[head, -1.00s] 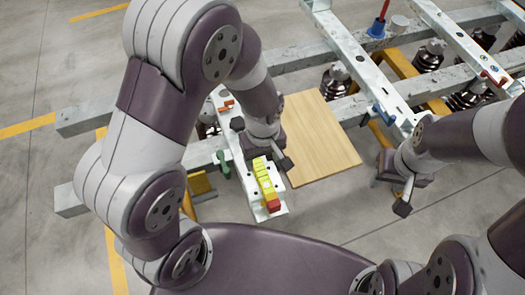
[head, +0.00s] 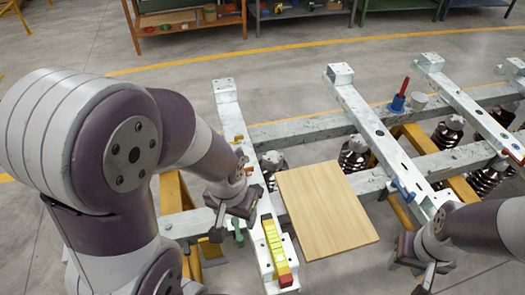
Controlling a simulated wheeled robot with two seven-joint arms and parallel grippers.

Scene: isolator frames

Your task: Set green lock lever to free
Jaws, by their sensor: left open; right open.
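The green lock lever (head: 238,231) sits on the left side of the leftmost white rail (head: 228,100), near the grey cross beam. It is small and partly hidden by my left gripper, so I cannot tell its exact setting. My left gripper (head: 232,224) is open, right at the lever in the picture. One dark fingertip shows left of the lever; the other is hard to make out. I cannot tell whether it touches the lever. My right gripper (head: 430,278) is open and empty at the lower right, far from the lever.
A yellow strip with a red end (head: 277,248) lies on the near end of the left rail. A wooden board (head: 325,210) lies right of it. A blue lever (head: 403,190) and a blue holder with a red handle (head: 397,102) are further right. Workbenches (head: 180,18) stand behind.

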